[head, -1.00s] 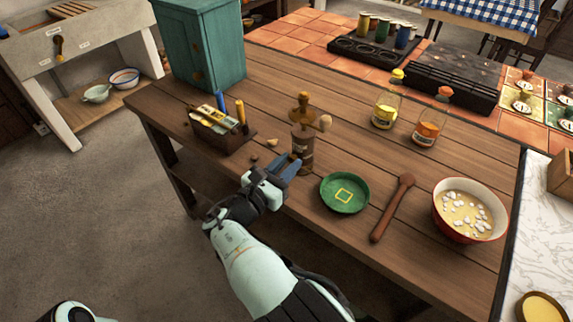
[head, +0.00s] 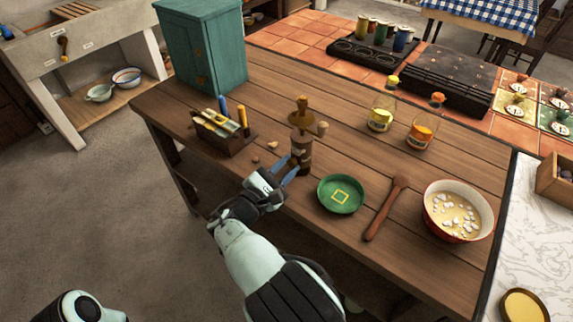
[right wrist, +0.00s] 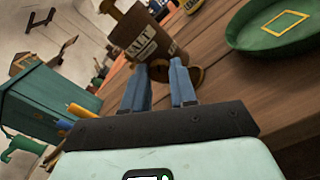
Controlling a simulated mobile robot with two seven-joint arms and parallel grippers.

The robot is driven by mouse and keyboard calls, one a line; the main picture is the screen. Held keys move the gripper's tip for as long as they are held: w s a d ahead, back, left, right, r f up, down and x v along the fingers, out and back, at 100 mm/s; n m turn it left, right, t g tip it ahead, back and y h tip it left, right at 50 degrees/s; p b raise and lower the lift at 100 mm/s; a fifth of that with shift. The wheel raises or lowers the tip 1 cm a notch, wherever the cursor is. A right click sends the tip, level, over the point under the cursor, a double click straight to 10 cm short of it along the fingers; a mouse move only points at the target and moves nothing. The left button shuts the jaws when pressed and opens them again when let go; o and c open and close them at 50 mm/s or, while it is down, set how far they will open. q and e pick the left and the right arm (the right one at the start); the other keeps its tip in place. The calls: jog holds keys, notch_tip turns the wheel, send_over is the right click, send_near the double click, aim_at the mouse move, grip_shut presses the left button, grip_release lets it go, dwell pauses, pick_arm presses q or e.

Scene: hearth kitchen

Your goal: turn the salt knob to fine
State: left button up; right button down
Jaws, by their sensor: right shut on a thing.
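The salt mill (head: 301,147), brown with a SALT label and a crank on top, stands upright near the table's front edge. It also shows in the right wrist view (right wrist: 146,42), tilted by the camera angle. My right gripper (head: 288,172) is at the front of the mill's base. In the right wrist view its two blue fingertips (right wrist: 166,68) are shut on a small knob (right wrist: 160,72) low on the mill. The fingers partly hide the knob, and I cannot read its setting. My left gripper is not in view.
A green dish (head: 325,203) and a wooden spoon (head: 383,210) lie right of the mill, with a red bowl (head: 429,215) beyond. A wooden caddy (head: 232,146) and a teal cabinet (head: 195,55) stand left. Two jars (head: 380,118) (head: 420,134) stand behind.

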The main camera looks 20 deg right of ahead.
jog(key=shift+m, duration=1)
jog(key=m, duration=0.2)
jog(key=shift+f+m, duration=0.1)
jog(key=shift+m, duration=0.3)
jog(key=m, duration=0.3)
jog(key=shift+b, duration=0.4)
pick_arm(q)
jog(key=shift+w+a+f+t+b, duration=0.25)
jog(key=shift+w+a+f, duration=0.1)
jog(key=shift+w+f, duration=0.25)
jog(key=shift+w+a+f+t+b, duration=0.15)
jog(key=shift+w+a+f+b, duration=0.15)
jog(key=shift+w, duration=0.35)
pick_arm(e)
jog(key=shift+m, duration=1.8)
jog(key=c, duration=0.9)
grip_release()
jog(key=shift+s+a, duration=0.1)
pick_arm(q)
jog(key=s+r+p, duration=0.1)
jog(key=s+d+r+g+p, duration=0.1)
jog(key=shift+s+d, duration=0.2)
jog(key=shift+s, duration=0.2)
pick_arm(e)
jog(key=v, duration=1.3)
